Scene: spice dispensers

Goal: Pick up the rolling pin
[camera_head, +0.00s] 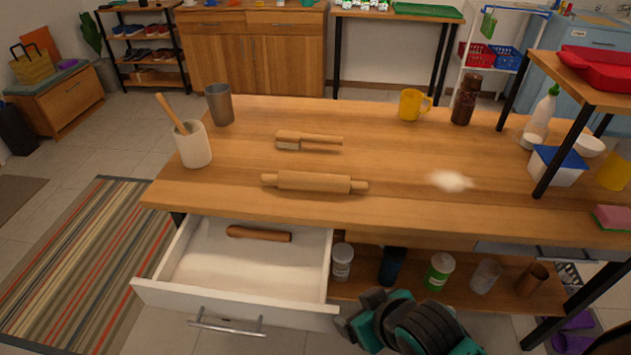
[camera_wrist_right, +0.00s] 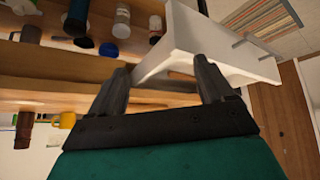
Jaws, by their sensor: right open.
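A light wooden rolling pin (camera_head: 314,182) lies on the wooden table (camera_head: 380,150) near its front edge, above the open drawer. It lies roughly left to right, with a handle at each end. My right gripper (camera_head: 362,318) is low in front of the table, to the right of the drawer front and apart from the pin. In the right wrist view its two fingers (camera_wrist_right: 162,72) are spread, with nothing between them. I cannot make out the pin in that view. My left gripper is not in view.
A white drawer (camera_head: 222,288) stands open with a brown wooden item (camera_head: 258,233) inside; it also shows in the wrist view (camera_wrist_right: 207,42). A wooden brush (camera_head: 308,140) lies behind the pin. A white spill (camera_head: 449,181) is to its right. Several jars stand on the lower shelf.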

